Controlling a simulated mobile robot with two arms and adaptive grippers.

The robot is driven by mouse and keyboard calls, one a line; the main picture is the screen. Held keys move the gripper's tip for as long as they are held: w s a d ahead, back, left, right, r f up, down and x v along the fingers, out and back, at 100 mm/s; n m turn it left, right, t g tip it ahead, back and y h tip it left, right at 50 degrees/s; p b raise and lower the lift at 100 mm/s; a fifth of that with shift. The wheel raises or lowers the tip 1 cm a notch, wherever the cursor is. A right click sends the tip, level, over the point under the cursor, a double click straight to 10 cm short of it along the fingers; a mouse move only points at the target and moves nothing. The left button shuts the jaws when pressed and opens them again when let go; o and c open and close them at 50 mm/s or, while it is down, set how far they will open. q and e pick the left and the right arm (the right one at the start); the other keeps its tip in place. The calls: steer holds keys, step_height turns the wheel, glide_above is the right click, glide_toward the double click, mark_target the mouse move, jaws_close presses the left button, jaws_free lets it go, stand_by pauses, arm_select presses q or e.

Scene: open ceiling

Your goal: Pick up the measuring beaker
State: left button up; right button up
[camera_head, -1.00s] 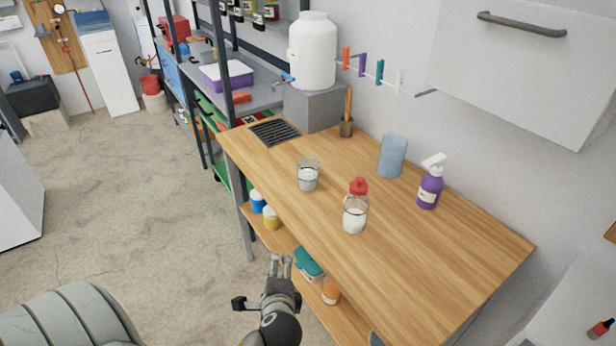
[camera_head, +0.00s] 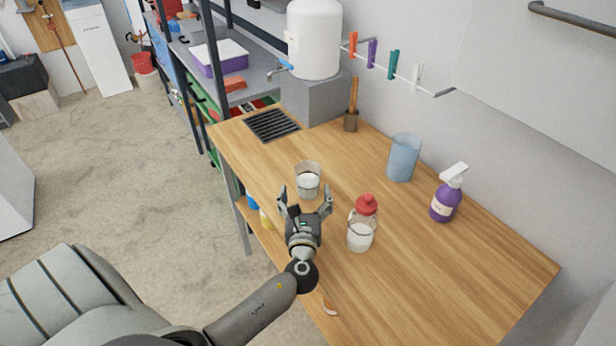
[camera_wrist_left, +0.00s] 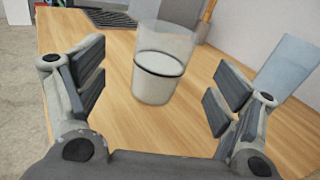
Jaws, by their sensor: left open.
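A clear measuring beaker (camera_head: 308,181) with white contents stands upright on the wooden table (camera_head: 450,280). It also shows in the left wrist view (camera_wrist_left: 160,72), centred between and beyond the fingers. My left gripper (camera_head: 305,198) is open and empty, just on the near side of the beaker, its fingers spread wide. No contact with the beaker is visible. My right gripper is out of view.
A red-capped bottle (camera_head: 361,225) with white contents stands close to the right of the left gripper. A blue cup (camera_head: 403,158) and purple spray bottle (camera_head: 447,194) stand near the wall. A white tank (camera_head: 314,40) on a grey block (camera_head: 316,98) is at the back, beside a drain grille (camera_head: 272,125).

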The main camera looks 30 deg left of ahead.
mark_target(306, 184)
arm_select(q)
steer(key=shift+x, duration=0.9)
steer(key=shift+w+a, duration=0.1)
steer(key=shift+w, duration=0.25)
steer(key=shift+w+a+r, duration=0.1)
steer(key=shift+w+a, duration=0.1)
steer(key=shift+w, duration=0.1)
steer(key=p+x, duration=0.1)
steer(key=x, duration=0.3)
steer(key=shift+w+d+r, duration=0.1)
steer(key=shift+d+r, duration=0.05)
steer(key=shift+d, duration=0.05)
steer(key=shift+w+a+p, duration=0.15)
steer(key=shift+w+p, duration=0.05)
steer(key=shift+p, duration=0.1)
steer(key=shift+c, duration=1.3)
steer(key=c, duration=0.7)
steer(key=shift+c, duration=1)
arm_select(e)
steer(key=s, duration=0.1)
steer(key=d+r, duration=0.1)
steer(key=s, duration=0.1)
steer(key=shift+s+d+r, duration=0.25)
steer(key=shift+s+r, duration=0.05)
arm_select(q)
steer(key=shift+r, duration=0.1)
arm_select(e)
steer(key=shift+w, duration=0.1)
